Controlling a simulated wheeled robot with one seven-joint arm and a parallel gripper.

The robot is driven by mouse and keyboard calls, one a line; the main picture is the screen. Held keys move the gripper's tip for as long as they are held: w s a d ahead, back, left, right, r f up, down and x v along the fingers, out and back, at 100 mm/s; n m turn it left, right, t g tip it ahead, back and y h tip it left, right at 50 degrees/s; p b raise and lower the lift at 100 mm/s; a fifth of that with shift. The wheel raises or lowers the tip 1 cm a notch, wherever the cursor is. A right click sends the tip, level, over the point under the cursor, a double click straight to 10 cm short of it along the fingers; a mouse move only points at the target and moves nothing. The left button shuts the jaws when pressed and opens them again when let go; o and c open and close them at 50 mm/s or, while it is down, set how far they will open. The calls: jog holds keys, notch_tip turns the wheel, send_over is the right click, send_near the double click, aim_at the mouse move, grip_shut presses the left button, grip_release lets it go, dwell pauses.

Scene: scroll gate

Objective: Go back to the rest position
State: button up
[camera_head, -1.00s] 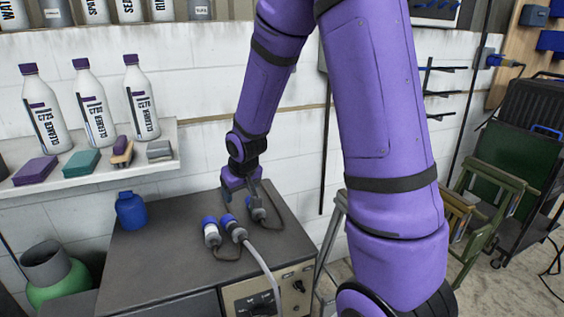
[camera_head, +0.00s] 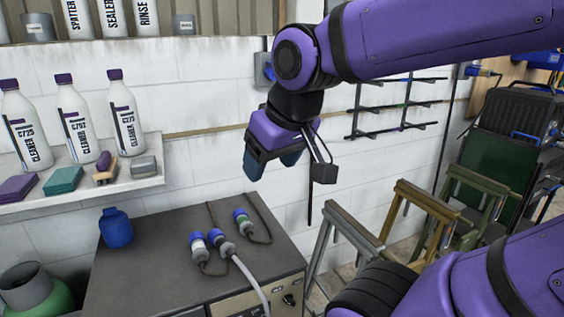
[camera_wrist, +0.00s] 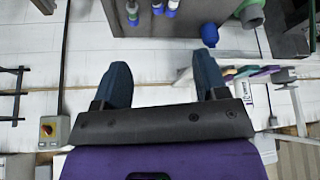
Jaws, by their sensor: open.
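My gripper (camera_head: 272,157) is raised in the air above the grey cabinet (camera_head: 150,255), in front of the white brick wall. In the wrist view its two blue fingers (camera_wrist: 163,80) stand wide apart with nothing between them. Several blue-capped plugs lie on the cabinet top below: one with a white body (camera_head: 198,246), one with a grey body and a pale cable (camera_head: 222,243), and one with a green band (camera_head: 243,222). My gripper is apart from all of them.
A shelf (camera_head: 90,190) at left holds white cleaner bottles, sponges and brushes. Wooden trestles (camera_head: 430,215) and a dark cart (camera_head: 515,125) stand at right. A black wall rack (camera_head: 400,115) is behind my arm.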

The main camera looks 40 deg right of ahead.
jog(key=shift+s+a+r, duration=0.1)
jog(key=shift+s+r, duration=0.05)
jog(key=shift+s, duration=0.6)
jog(key=shift+s+a+r, duration=0.1)
jog(key=shift+s+r, duration=0.05)
jog(key=shift+s, duration=0.55)
